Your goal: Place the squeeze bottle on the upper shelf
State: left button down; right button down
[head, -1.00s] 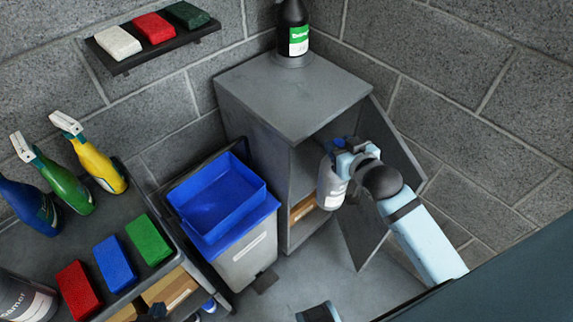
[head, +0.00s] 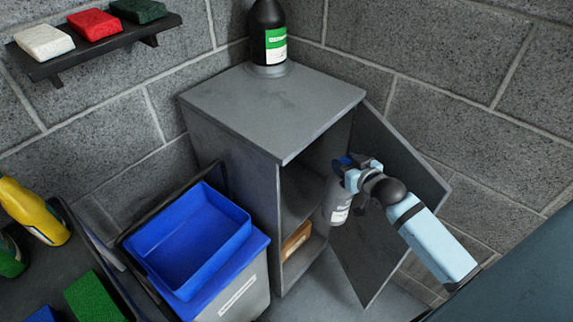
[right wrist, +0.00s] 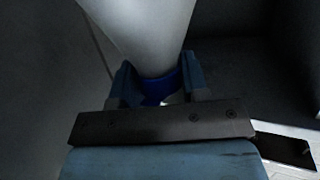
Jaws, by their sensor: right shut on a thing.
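The squeeze bottle (head: 338,208), pale grey with a white label and a blue cap, hangs upright in my right gripper (head: 352,168) at the open front of the grey cabinet. In the right wrist view the gripper (right wrist: 155,90) is shut around the blue cap end, with the pale bottle body (right wrist: 150,30) beyond. The cabinet's upper shelf (head: 298,195) shows inside, partly hidden by the cabinet's side wall. The bottle is in front of the opening; I cannot tell if it is over a shelf. My left gripper is not in view.
The cabinet door (head: 385,215) stands open just right of my gripper. A black bottle (head: 268,35) stands on the cabinet top (head: 275,105). A blue bucket (head: 195,240) is left of the cabinet.

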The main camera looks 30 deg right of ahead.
jog(key=w+a+b, duration=0.1)
jog(key=w+a, duration=0.2)
jog(key=w, duration=0.5)
jog(key=w+a+b, duration=0.1)
jog(key=w+a, duration=0.2)
jog(key=w, duration=0.5)
pick_arm(q)
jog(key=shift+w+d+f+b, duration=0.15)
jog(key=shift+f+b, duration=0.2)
jog(key=shift+b, duration=0.25)
pick_arm(e)
notch_tip(320, 180, down, 7)
jog(key=shift+w, duration=0.3)
jog(key=c, duration=0.6)
grip_release()
jog(key=shift+d+f, duration=0.1)
jog(key=shift+f, duration=0.05)
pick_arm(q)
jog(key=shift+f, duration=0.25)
